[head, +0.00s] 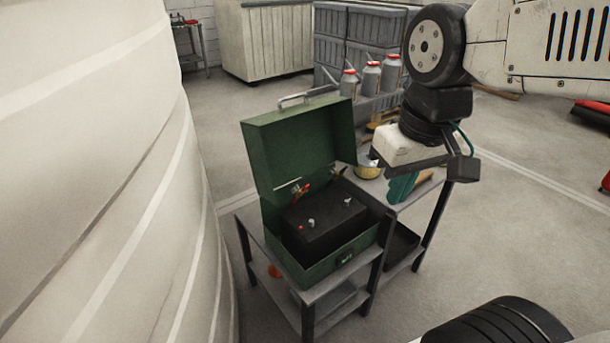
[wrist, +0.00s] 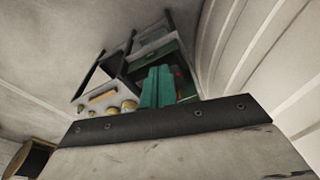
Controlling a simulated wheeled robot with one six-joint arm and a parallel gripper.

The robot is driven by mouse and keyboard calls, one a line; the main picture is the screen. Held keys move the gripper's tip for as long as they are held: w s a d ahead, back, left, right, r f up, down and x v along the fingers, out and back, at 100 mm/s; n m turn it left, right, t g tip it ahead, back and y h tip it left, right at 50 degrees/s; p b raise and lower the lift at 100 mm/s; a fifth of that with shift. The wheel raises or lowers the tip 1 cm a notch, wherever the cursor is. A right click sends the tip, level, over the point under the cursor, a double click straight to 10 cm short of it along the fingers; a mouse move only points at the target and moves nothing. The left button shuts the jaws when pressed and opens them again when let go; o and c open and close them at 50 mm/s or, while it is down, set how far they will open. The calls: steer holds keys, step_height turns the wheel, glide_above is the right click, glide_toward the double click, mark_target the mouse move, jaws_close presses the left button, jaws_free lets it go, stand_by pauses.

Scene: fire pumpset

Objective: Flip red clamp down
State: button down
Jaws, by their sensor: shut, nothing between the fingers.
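An open green metal box (head: 300,150) stands on a small metal table, its lid raised at the back. A black battery-like block (head: 325,220) with small terminals on top sits inside. A small red clamp (head: 306,187) shows at the back of the box, near the lid hinge; its exact pose is too small to tell. My gripper (head: 400,190) has teal fingers, shut and empty, to the right of the box and apart from it. The fingers (wrist: 157,86) also show in the wrist view, where they partly cover the green box; a small red patch shows beside them.
The metal table (head: 247,235) has a lower shelf and a second section on the right. Grey bottles with red caps (head: 371,78) stand behind. A large pale ribbed tank (head: 100,170) closes off the left. Open floor (head: 520,230) lies to the right.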

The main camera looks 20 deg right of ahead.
steer(key=w+a+f+n, duration=0.1)
steer(key=w+f, duration=0.2)
steer(key=w, duration=0.8)
steer(key=w+a+f+n+t, duration=0.1)
steer(key=w+f, duration=0.2)
steer(key=w, duration=0.9)
steer(key=w+a+f+n+y, duration=0.1)
steer(key=w+f, duration=0.2)
steer(key=w, duration=0.8)
steer(key=shift+w+a+f+t, duration=0.15)
steer(key=shift+w+f+t, duration=0.15)
steer(key=shift+t, duration=0.1)
steer(key=shift+f, duration=0.1)
steer(key=f, duration=1)
steer(key=shift+w+f, duration=0.25)
steer(key=shift+f, duration=0.1)
steer(key=shift+s+f, duration=0.35)
steer(key=shift+s, duration=0.1)
